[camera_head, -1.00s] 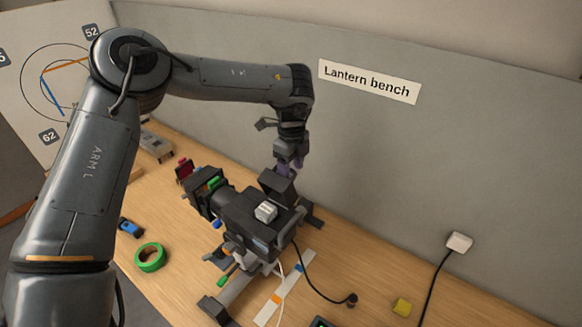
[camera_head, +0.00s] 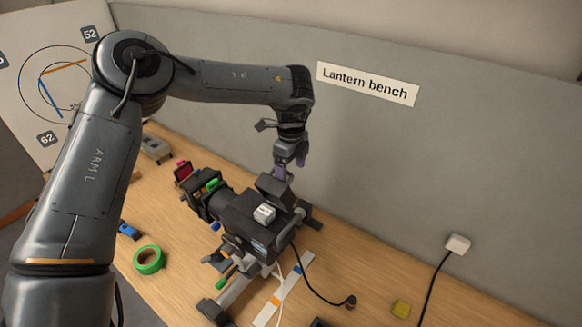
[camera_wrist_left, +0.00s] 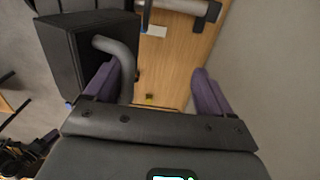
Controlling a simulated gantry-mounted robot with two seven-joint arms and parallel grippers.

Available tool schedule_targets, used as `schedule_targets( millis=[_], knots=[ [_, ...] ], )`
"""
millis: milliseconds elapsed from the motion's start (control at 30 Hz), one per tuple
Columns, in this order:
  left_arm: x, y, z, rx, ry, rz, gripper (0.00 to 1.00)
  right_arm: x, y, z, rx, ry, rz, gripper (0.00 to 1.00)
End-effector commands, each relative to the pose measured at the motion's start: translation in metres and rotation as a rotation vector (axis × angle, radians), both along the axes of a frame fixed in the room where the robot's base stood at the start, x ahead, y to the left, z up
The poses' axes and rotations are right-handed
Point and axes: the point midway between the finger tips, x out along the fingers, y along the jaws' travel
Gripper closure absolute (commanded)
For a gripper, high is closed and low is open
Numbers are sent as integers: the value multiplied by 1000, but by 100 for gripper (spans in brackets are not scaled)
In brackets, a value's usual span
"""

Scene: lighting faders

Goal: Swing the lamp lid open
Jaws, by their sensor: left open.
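The lamp (camera_head: 245,225) is a black box-shaped lantern standing on the bench, with a black raised part (camera_head: 274,188) on its top rear that looks like the lid or its housing. My left gripper (camera_head: 282,172) points down at this raised part from above. In the left wrist view its purple fingers (camera_wrist_left: 153,88) are spread apart. A black box part (camera_wrist_left: 88,55) lies at the left there, with a grey curved handle (camera_wrist_left: 122,62) close beside the left finger. I cannot tell whether the finger touches the handle. The right gripper is not in view.
A small white block (camera_head: 264,213) sits on the lamp's top. A grey wall stands close behind. Cables run by the lamp.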

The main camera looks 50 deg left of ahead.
Motion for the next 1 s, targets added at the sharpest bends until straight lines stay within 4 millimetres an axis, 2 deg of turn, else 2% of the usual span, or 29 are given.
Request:
schedule_targets(
  millis=[100,1000],
  knots=[
    [0,2,-4,0,17,4,0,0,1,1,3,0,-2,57],
    [36,12,3,1,3,1,0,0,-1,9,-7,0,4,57]
  ],
)
